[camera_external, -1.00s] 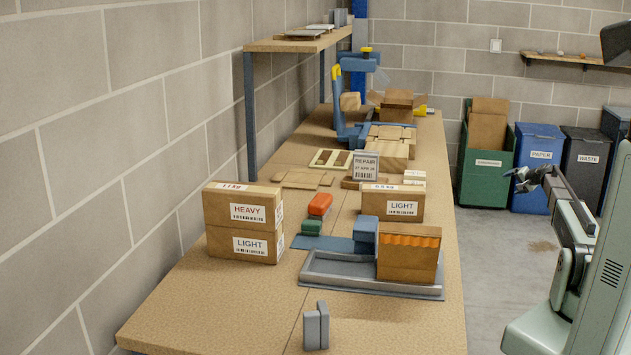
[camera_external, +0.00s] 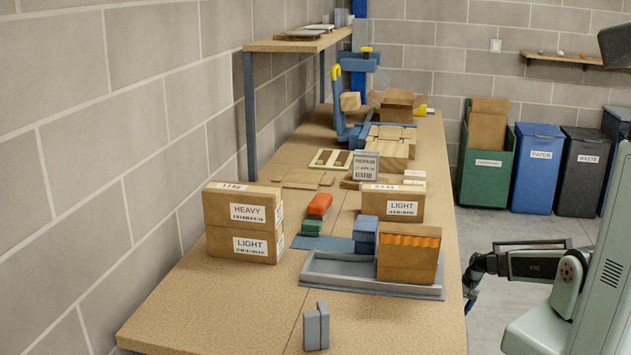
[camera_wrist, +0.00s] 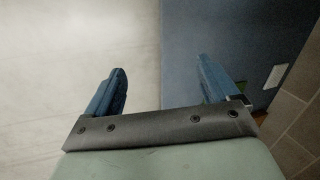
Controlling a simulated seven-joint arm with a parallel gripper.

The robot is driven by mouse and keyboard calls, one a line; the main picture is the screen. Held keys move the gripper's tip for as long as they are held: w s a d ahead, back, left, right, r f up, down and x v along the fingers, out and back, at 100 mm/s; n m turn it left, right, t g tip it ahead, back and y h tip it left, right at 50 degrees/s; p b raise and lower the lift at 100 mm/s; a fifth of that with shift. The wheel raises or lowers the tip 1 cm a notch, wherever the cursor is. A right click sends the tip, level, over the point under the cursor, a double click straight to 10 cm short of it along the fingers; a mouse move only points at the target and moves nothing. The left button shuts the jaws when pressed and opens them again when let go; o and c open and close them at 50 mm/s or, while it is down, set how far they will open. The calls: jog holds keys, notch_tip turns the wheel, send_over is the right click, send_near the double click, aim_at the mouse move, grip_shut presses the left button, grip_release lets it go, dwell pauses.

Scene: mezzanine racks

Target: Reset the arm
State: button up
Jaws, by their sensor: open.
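My gripper (camera_external: 470,290) hangs beside the right edge of the workbench (camera_external: 400,325), low and partly hidden behind that edge, with the forearm reaching left from my base. In the wrist view my gripper (camera_wrist: 160,88) shows two blue fingers set wide apart. It is open, with nothing between the fingers. Behind them are a pale floor and a blue surface.
On the bench stand stacked HEAVY and LIGHT boxes (camera_external: 242,225), another LIGHT box (camera_external: 402,208), a grey tray (camera_external: 340,268) with an open brown box (camera_external: 408,262), and a blue clamp (camera_external: 345,120). Bins (camera_external: 538,180) stand at the back right. Floor between them and my arm is clear.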

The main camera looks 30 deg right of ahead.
jog(key=s+a+f+n+g+h, duration=0.1)
jog(key=s+a, duration=0.4)
jog(key=s, duration=0.5)
jog(key=s+a+f+n+g+h, duration=0.1)
jog(key=s+a+f+n+g, duration=0.2)
jog(key=s, duration=0.8)
jog(key=s+a+f+n+g+h, duration=0.1)
jog(key=s+a+f+n+g, duration=0.1)
jog(key=s+a, duration=0.5)
jog(key=s+f+g, duration=0.1)
jog(key=s+g, duration=0.1)
jog(key=s, duration=0.2)
jog(key=shift+s+n, duration=0.25)
jog(key=shift+n, duration=0.05)
